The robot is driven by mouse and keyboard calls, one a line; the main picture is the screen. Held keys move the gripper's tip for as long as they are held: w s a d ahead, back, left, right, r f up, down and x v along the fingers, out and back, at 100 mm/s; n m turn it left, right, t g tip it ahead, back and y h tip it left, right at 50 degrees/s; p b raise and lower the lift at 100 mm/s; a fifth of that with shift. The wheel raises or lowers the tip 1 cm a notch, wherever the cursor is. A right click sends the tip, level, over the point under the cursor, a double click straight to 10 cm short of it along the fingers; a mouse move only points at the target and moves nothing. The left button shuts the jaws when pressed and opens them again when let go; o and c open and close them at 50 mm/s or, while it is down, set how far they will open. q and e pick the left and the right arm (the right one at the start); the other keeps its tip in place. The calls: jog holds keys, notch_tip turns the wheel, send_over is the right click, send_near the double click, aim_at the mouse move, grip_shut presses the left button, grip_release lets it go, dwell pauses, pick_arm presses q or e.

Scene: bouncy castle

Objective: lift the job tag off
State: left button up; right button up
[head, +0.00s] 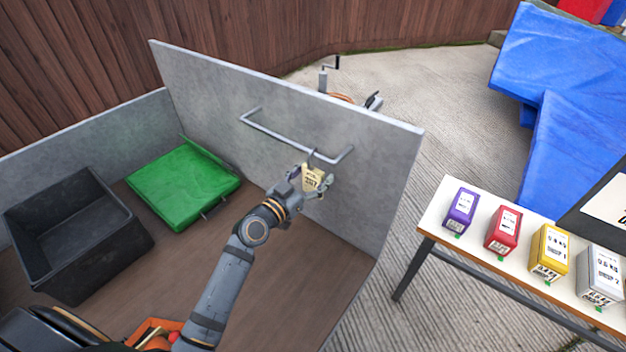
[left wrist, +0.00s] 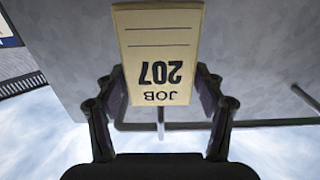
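The job tag (head: 313,179) is a small cream plate with dark print, hanging from a hook (head: 324,158) on the metal rail of the grey panel. In the left wrist view the tag (left wrist: 160,55) reads "JOB 207" upside down and fills the space between my fingers. My left gripper (head: 310,182) is at the tag, with one finger on each side of it. The fingers (left wrist: 161,88) stand wide apart beside the tag's edges; a firm hold does not show. The right gripper is not in view.
The grey panel (head: 230,95) with the bent rail (head: 290,140) stands behind the tag. A white table (head: 440,205) at right carries several coloured boxes.

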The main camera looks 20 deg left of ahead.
pick_arm(q)
jog(key=c, duration=0.6)
